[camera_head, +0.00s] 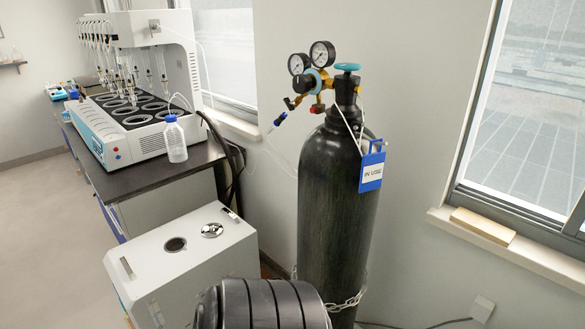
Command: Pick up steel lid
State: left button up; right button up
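The steel lid (212,230) is a small, shiny round disc on top of the white box-shaped unit (205,265) at the lower middle. It lies to the right of a dark round opening (175,245) in the same top face, apart from it. Nothing touches the lid from above. Neither of my grippers is in view.
A tall black gas cylinder (335,200) with gauges, chained, stands right of the white unit. A dark bench (150,178) behind holds the distiller (145,125) and a blue-capped bottle (175,140). A black ribbed rounded shape fills the bottom middle. Floor at left is clear.

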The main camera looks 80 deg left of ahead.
aim_at(214, 229)
jog(key=u, duration=3.15)
jog(key=i+j+u, duration=0.1)
jog(key=j, duration=0.3)
jog(key=i+j+u, duration=0.1)
jog(key=i+j, duration=0.15)
jog(key=j, duration=0.2)
jog(key=i+j+u, duration=0.1)
jog(key=i+j, duration=0.15)
jog(key=j, duration=0.15)
